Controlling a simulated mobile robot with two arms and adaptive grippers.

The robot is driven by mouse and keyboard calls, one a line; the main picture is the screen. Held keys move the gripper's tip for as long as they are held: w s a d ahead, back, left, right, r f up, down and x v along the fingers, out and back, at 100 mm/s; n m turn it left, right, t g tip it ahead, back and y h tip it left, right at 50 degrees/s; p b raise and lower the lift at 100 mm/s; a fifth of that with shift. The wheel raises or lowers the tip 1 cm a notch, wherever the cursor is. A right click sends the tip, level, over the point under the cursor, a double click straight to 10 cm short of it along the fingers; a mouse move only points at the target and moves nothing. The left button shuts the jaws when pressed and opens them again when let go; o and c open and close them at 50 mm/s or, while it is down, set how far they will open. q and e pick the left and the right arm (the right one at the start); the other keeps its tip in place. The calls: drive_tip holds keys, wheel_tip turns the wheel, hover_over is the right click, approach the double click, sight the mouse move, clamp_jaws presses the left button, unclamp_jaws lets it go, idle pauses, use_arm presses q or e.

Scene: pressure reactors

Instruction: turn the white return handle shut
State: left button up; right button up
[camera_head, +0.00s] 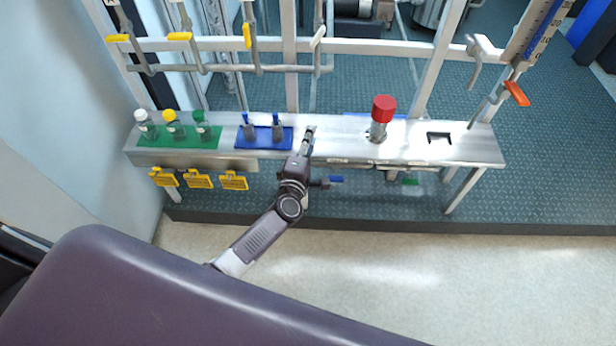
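A small white handle (318,38) sits on the pipework at the top middle, right of the yellow handles, and stands tilted, nearly upright in the picture. I take it as the return handle. My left gripper (309,132) is over the metal shelf, below the white handle in the picture and clearly apart from it. Its fingers look close together, but they are too small to tell open from shut. No held object shows. My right gripper is not in view.
Yellow handles (180,36) are on the pipes to the left; an orange handle (517,93) hangs at the right. The metal shelf (345,140) carries capped bottles (172,125) on a green mat, a blue tray (263,144) and a red-capped vessel (383,110). A frame bar (380,48) crosses behind.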

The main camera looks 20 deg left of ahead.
use_arm(q)
drive_tip(key=s+f+m+g+h, duration=0.1)
drive_tip(key=s+f+m, duration=0.2)
drive_tip(key=f, duration=0.2)
drive_tip(key=s+d+f+m+g+p, duration=0.1)
drive_tip(key=s+f+m, duration=0.1)
drive_tip(key=f, duration=0.3)
drive_tip(key=shift+s+d+f+m+g+h, duration=0.3)
drive_tip(key=shift+s+m+h, duration=0.1)
drive_tip(key=shift+s, duration=0.4)
